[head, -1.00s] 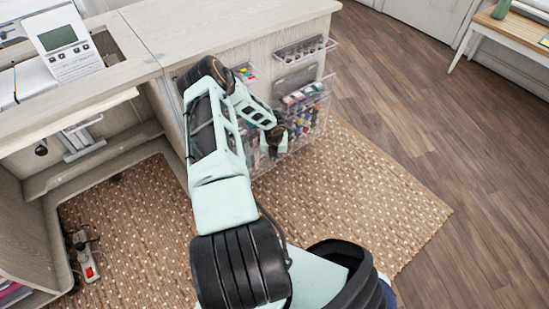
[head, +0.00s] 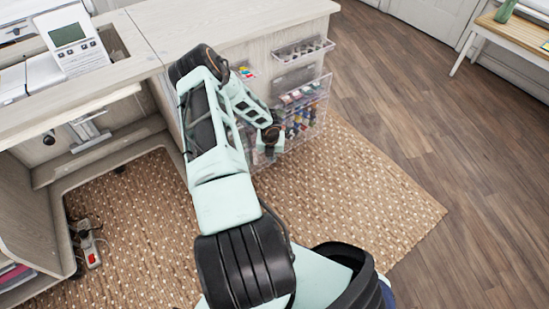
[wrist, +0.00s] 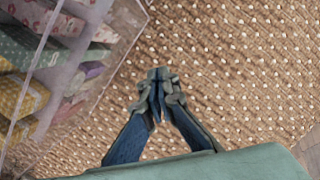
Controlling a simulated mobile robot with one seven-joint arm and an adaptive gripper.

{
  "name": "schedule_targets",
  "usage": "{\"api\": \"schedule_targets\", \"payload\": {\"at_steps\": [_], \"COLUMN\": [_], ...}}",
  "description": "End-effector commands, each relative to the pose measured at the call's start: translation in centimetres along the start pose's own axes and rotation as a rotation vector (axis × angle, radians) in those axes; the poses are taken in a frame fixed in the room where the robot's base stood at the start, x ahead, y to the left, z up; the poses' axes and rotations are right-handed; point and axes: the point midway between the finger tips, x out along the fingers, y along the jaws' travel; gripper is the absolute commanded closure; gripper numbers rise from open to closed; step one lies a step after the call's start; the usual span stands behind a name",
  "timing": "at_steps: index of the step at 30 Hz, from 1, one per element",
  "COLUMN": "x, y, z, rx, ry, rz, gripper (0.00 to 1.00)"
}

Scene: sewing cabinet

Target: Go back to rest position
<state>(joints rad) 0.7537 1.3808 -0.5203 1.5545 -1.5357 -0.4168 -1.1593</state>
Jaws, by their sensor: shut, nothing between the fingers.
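My gripper (wrist: 158,82) shows in the wrist view with its two fingers together at the tips and nothing between them. It points down over the woven rug (wrist: 230,60), beside the clear-walled storage rack on the left. In the head view my arm bends over in front of the sewing cabinet (head: 230,28), with its end near the clear storage bins (head: 304,105). The fingertips are hidden or too small to make out there.
The wrist view shows patterned fabric bundles (wrist: 25,95) in the rack close to my gripper. A sewing machine (head: 72,38) sits in the cabinet's left part. A power strip (head: 90,250) lies on the rug at lower left. The wooden floor (head: 400,100) at right is clear.

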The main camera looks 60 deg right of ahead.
Motion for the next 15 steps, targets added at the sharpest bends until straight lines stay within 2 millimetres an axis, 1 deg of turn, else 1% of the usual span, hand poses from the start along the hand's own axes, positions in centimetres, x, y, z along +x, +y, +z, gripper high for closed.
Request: {"api": "schedule_targets", "payload": {"at_steps": [1,6,10,15], "x": [-1.7,-4.6,-5.7,-6.2], "y": [0.1,0.0,-0.1,-0.1], "z": [0.0,-0.1,-0.2,-0.3], "rx": [0.0,-0.001,-0.001,-0.001], "ry": [0.001,0.003,0.004,0.005], "rz": [0.001,0.001,0.001,0.001], "gripper": [1.0,1.0,1.0,1.0]}}
